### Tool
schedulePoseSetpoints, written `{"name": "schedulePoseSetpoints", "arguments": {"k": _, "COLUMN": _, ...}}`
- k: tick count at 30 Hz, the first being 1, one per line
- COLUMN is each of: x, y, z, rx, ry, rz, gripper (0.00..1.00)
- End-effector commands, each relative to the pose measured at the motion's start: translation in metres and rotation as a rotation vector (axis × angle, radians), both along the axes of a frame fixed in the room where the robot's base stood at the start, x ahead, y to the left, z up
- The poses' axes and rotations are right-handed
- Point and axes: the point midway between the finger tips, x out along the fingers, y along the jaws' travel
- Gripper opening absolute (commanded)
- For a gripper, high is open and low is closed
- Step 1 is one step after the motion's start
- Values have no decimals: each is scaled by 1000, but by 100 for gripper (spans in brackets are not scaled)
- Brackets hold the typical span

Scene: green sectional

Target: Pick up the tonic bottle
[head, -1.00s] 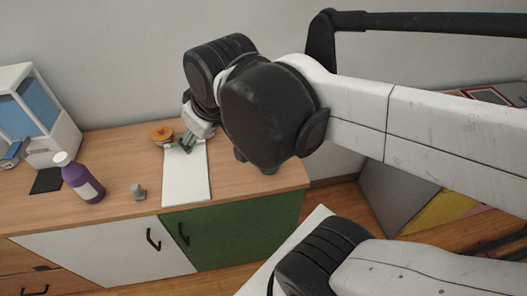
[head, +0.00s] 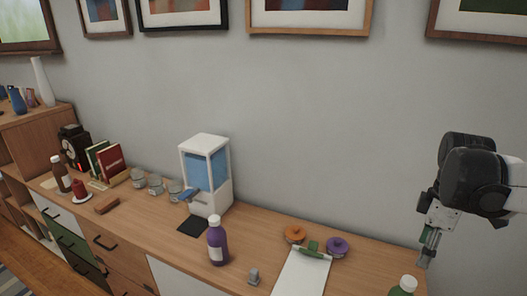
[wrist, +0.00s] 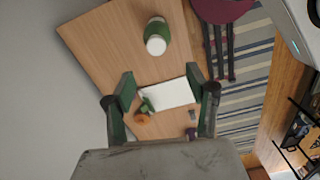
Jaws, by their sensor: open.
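I cannot read which bottle is the tonic. A purple bottle (head: 217,243) with a white cap stands upright on the wooden cabinet top, left of a white clipboard (head: 297,277). A green bottle (head: 402,290) with a white cap is cut off at the bottom right edge of the head view. The wrist view shows it from above (wrist: 157,29). A dark brown bottle (head: 60,174) stands far left. My gripper (head: 426,257) hangs in the air right of the clipboard, open and empty. Its fingers frame the clipboard (wrist: 168,95) in the wrist view (wrist: 161,80).
An orange roll (head: 294,234) and a purple roll (head: 337,246) lie behind the clipboard. A small grey object (head: 253,276) stands left of it. A blue-and-white dispenser (head: 222,186) stands behind the purple bottle. Jars (head: 155,184) and books (head: 113,164) are farther left.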

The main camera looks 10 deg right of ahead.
Motion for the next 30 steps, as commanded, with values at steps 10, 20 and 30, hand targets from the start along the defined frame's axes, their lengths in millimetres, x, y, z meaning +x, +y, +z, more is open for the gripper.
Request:
{"name": "schedulePoseSetpoints", "arguments": {"k": 10, "x": 0, "y": -1, "z": -48, "rx": 1, "ry": 1, "rz": 3, "gripper": 52}}
{"name": "schedulePoseSetpoints", "arguments": {"k": 20, "x": 0, "y": -1, "z": -83, "rx": 1, "ry": 1, "rz": 3, "gripper": 52}}
{"name": "schedulePoseSetpoints", "arguments": {"k": 30, "x": 3, "y": -5, "z": -106, "rx": 1, "ry": 1, "rz": 2, "gripper": 52}}
